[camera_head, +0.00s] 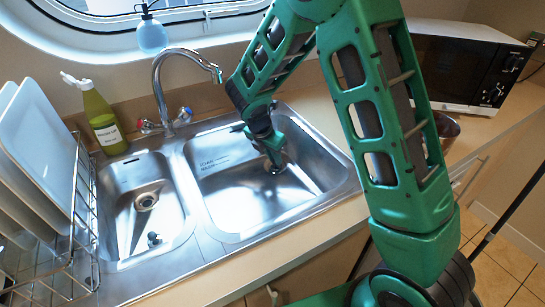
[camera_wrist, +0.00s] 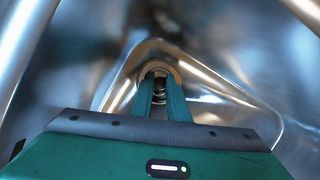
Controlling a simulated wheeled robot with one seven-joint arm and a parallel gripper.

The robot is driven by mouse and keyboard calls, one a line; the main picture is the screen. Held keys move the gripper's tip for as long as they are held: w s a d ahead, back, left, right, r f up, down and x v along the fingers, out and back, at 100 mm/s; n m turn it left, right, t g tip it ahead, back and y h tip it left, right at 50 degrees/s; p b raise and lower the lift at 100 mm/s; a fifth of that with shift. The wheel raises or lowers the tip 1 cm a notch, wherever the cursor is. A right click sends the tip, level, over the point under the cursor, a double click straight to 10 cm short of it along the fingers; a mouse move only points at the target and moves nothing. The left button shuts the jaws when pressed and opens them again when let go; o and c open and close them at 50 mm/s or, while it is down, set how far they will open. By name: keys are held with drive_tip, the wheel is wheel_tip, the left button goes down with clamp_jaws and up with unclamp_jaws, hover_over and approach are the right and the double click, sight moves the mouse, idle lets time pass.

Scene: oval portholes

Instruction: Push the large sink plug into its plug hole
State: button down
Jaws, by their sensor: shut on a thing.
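My gripper (camera_head: 275,160) reaches down into the large right basin (camera_head: 228,205), with its fingertips low near the basin floor. In the wrist view my gripper (camera_wrist: 160,88) has its two green fingers close together, shut on a small metallic part that I take to be the large sink plug (camera_wrist: 159,75). A rounded, tan-edged rim shows around and beyond the fingertips. In the head view the fingers hide most of the plug and the large plug hole. I cannot tell whether the plug is seated in the hole or just above it.
The small left basin (camera_head: 125,190) has its own drain (camera_head: 146,201) and a small dark plug (camera_head: 153,239). The tap (camera_head: 158,85) arches behind the divider. A green bottle (camera_head: 103,122), a dish rack (camera_head: 83,215) and a microwave (camera_head: 460,65) stand around the sink.

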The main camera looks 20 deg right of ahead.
drive_tip(key=shift+f, duration=0.1)
drive_tip(key=c, duration=1.2)
unclamp_jaws()
drive_tip(key=shift+o, duration=0.2)
drive_tip(key=shift+r, duration=4.55)
